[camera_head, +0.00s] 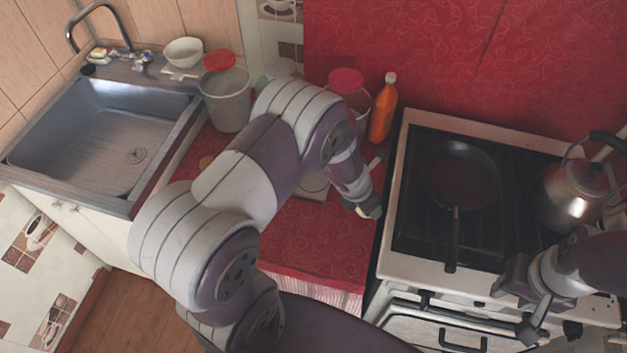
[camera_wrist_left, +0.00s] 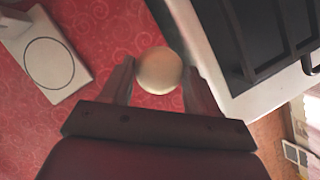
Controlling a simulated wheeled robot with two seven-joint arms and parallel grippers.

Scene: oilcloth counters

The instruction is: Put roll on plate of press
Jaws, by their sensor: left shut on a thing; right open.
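The roll is a small cream ball; in the left wrist view the roll (camera_wrist_left: 159,70) sits between the two fingers of my left gripper (camera_wrist_left: 160,88), which is shut on it. In the head view my left gripper (camera_head: 366,207) is over the red counter near the stove's left edge, and the roll is mostly hidden. The plate of the press (camera_wrist_left: 48,68) is a pale slab with a dark ring, left of the roll in the wrist view. In the head view the press (camera_head: 316,187) is partly hidden behind my left arm. My right gripper (camera_head: 518,303) is open and empty in front of the stove.
The stove (camera_head: 397,190) stands right of the counter, with a frying pan (camera_head: 461,172) and a kettle (camera_head: 572,197) on it. An orange bottle (camera_head: 383,110) and a red-lidded container (camera_head: 346,83) stand behind the press. A bucket (camera_head: 228,100) and sink (camera_head: 95,140) are left.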

